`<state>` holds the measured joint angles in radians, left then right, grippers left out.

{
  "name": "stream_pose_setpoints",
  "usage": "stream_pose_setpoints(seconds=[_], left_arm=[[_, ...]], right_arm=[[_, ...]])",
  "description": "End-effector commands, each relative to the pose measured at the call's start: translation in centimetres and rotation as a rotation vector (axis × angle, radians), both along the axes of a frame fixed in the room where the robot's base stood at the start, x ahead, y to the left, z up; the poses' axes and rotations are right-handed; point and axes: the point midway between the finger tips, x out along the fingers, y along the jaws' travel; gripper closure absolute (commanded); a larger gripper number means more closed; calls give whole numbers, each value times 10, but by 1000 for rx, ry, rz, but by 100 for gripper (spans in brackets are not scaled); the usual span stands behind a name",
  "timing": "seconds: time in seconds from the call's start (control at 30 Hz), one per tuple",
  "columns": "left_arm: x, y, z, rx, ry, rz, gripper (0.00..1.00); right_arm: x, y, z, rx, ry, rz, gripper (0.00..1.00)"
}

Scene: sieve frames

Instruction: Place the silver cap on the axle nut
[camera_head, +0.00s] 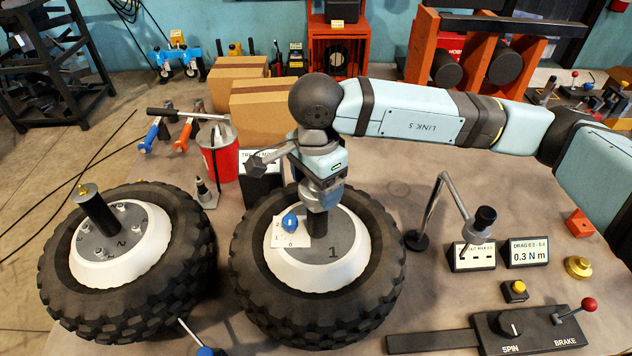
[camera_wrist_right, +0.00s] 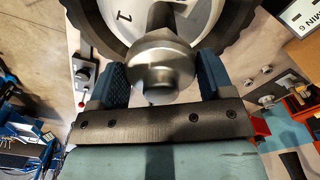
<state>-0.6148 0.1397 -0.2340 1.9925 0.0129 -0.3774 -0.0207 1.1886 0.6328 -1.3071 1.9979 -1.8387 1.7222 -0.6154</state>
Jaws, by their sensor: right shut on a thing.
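My right gripper (camera_head: 318,204) points down over the wheel marked 1 (camera_head: 246,262), right above its dark axle post (camera_head: 319,226). In the right wrist view the blue finger pads (camera_wrist_right: 163,70) are shut on a grey, rounded metal cap (camera_wrist_right: 165,78), the silver cap. The post (camera_wrist_right: 161,17) shows just beyond the cap and roughly in line with it. I cannot tell whether the cap touches the nut; the axle nut of this wheel is hidden. My left gripper is not in view.
A lamp-like arm (camera_head: 431,210), a drag sign (camera_head: 528,253) and a spin/brake panel (camera_head: 535,330) stand at right. A red bucket (camera_head: 222,160) stands behind.

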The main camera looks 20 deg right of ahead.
Motion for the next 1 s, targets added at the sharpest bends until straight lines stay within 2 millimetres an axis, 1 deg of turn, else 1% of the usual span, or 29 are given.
stream_pose_setpoints(seconds=[0.03,0.33,0.47,0.5,0.57,0.6,0.87,1.0], left_arm=[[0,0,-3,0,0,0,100],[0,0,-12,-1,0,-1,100],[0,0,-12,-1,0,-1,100],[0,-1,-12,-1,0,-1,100],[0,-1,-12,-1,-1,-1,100],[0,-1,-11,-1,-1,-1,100],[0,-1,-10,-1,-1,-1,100],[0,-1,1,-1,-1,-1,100]], right_arm=[[0,0,-2,0,-1,0,51],[0,0,-8,0,-1,0,51],[0,0,-7,0,-1,0,51],[0,0,-7,0,-1,0,19],[0,0,-8,0,-1,0,5],[0,0,-8,0,0,0,0],[0,0,-7,0,0,0,0],[0,0,2,0,0,0,0]])
